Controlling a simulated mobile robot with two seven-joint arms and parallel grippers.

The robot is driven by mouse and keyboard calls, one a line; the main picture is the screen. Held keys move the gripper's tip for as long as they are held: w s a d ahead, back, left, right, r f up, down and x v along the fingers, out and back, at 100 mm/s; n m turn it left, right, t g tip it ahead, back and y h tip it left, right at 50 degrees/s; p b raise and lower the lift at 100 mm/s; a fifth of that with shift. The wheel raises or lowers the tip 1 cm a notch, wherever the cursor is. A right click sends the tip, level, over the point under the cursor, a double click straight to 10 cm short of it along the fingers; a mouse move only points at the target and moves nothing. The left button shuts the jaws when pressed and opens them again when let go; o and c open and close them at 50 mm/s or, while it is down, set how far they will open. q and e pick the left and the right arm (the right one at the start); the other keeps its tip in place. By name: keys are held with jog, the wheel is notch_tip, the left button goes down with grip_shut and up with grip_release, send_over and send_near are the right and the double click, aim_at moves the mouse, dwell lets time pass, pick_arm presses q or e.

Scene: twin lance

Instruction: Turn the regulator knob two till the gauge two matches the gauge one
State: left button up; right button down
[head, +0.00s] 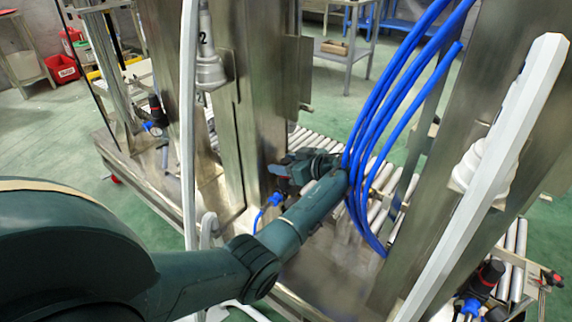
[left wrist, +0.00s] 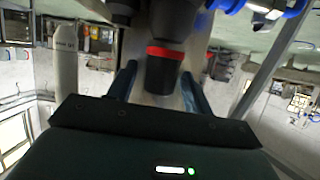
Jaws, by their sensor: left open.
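My left gripper (head: 284,172) reaches in between the metal posts in the head view. In the left wrist view its two fingers (left wrist: 160,88) are open, one on each side of a black regulator knob with a red ring (left wrist: 163,70). I cannot tell whether either finger touches it. In the head view this knob is mostly hidden by the gripper. Another regulator with a black knob (head: 155,104) and a small gauge (head: 153,128) is at the left. A third regulator (head: 487,275) is at the bottom right. No gauge reading is legible. My right gripper is not in view.
Blue hoses (head: 385,130) curve down just right of my left gripper. A white slanted bar (head: 490,170) and upright metal posts (head: 262,80) stand close by. Rollers (head: 318,140) lie behind. A white post marked 2 (head: 204,60) is at the upper left.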

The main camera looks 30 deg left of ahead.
pick_arm(q)
jog(key=shift+c, duration=0.3)
jog(key=c, duration=0.9)
